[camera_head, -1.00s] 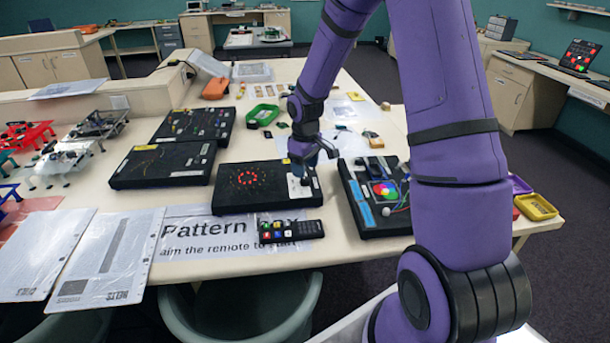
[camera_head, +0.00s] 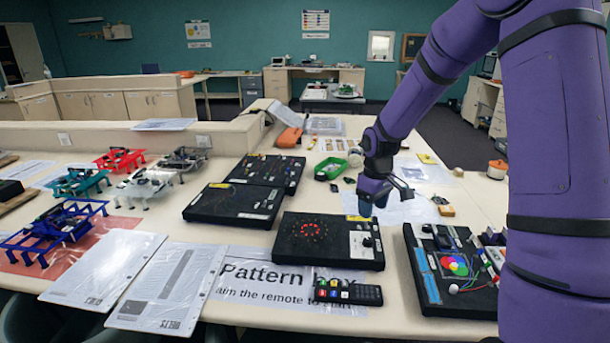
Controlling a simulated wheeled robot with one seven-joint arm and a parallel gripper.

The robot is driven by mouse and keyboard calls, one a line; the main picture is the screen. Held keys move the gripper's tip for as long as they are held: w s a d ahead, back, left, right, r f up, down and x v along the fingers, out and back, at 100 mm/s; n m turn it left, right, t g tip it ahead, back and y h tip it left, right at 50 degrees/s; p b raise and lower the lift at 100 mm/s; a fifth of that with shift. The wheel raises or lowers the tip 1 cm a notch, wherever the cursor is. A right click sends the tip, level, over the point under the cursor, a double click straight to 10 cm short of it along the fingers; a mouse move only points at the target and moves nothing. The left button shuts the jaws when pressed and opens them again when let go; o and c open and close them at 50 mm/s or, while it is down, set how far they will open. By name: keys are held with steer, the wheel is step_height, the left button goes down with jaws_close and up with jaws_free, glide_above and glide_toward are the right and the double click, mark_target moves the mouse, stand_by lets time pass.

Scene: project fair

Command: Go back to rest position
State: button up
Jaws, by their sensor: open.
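My gripper (camera_head: 374,205) is at the end of my purple arm, above the right end of the pattern box. It looks empty, and the gap between its fingers is hard to make out at this size. The pattern box (camera_head: 300,252) is a black board with a ring of red lights and a white panel (camera_head: 362,245) with a dark knob on its right side. The gripper appears raised a little above this panel. A black remote (camera_head: 348,292) with coloured buttons lies in front of the box on the printed sign.
A black board with a colour wheel (camera_head: 425,290) stands at the right, near my arm. More black boards (camera_head: 225,207) and a green tray (camera_head: 331,168) lie behind. Laminated sheets (camera_head: 105,270) and small coloured walker models (camera_head: 62,230) fill the left. Clear tabletop shows between the two front boards.

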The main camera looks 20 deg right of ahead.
steer(key=shift+r, duration=0.1)
steer(key=s+a+r+m+t, duration=0.1)
steer(key=s+r, duration=0.2)
steer(key=r, duration=0.2)
steer(key=s+a+r, duration=0.2)
steer(key=r, duration=0.3)
steer(key=s+a+r+m+t, duration=0.2)
steer(key=s+r, duration=0.4)
steer(key=s, duration=0.6)
steer(key=s+a+r+m+t, duration=0.1)
steer(key=s+a+r+t, duration=0.1)
steer(key=s+r, duration=0.5)
steer(key=s, duration=0.5)
steer(key=shift+s+a+r+m, duration=0.15)
steer(key=shift+s+a+m, duration=0.2)
steer(key=shift+a+m, duration=0.05)
